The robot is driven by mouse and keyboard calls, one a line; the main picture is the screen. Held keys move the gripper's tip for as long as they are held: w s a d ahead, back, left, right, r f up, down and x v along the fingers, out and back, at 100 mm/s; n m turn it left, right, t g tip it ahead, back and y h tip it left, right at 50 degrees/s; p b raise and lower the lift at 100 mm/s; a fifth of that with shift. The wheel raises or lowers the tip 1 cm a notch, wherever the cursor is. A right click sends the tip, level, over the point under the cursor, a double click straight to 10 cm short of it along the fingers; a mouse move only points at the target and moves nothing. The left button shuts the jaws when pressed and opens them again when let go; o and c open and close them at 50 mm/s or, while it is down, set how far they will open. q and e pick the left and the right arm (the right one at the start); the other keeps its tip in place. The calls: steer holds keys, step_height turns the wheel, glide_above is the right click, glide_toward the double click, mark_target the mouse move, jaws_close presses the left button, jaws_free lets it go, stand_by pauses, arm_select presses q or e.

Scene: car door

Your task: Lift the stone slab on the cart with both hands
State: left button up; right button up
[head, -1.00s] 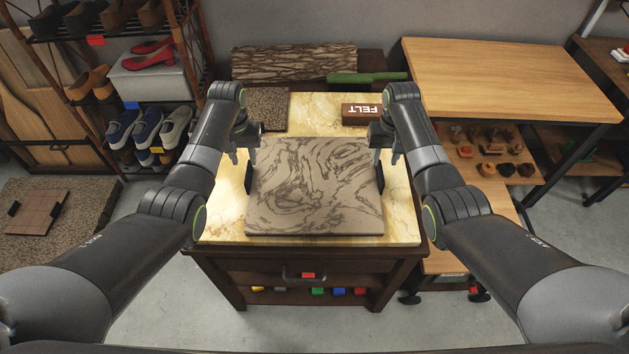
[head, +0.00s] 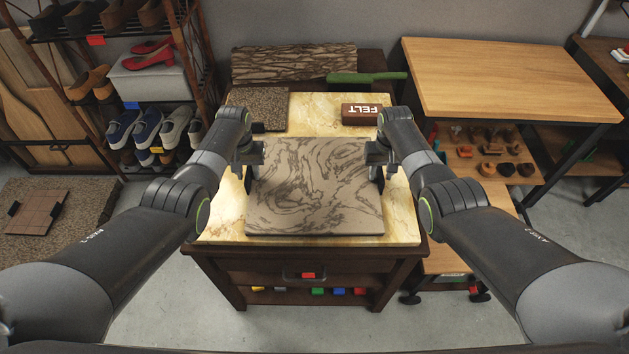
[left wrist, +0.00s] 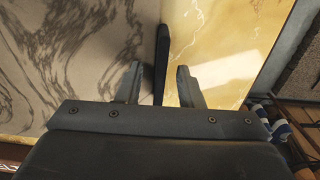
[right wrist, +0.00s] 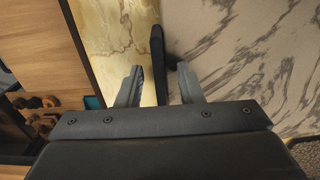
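The stone slab (head: 315,190), grey-brown with dark swirls, lies flat on the marble-topped cart (head: 325,128). It has a dark handle on its left side and another on its right side. My left gripper (head: 247,170) is at the slab's left edge. In the left wrist view its fingers (left wrist: 158,88) are apart, one on each side of the black handle (left wrist: 161,60). My right gripper (head: 380,168) is at the right edge. In the right wrist view its fingers (right wrist: 160,86) are apart around the other black handle (right wrist: 158,55). No finger clearly touches a handle.
A brown felt block (head: 361,114) and a dark rough mat (head: 262,107) lie behind the slab on the cart. A green brush (head: 367,78) and a bark-patterned slab (head: 294,62) are further back. A wooden table (head: 507,78) stands right, a shoe rack (head: 150,90) left.

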arm_select(q)
jaws_close()
arm_select(e)
jaws_close()
stand_by(0.8)
arm_select(q)
steer(key=shift+w+r, duration=0.15)
arm_select(e)
steer(key=shift+w+r, duration=0.15)
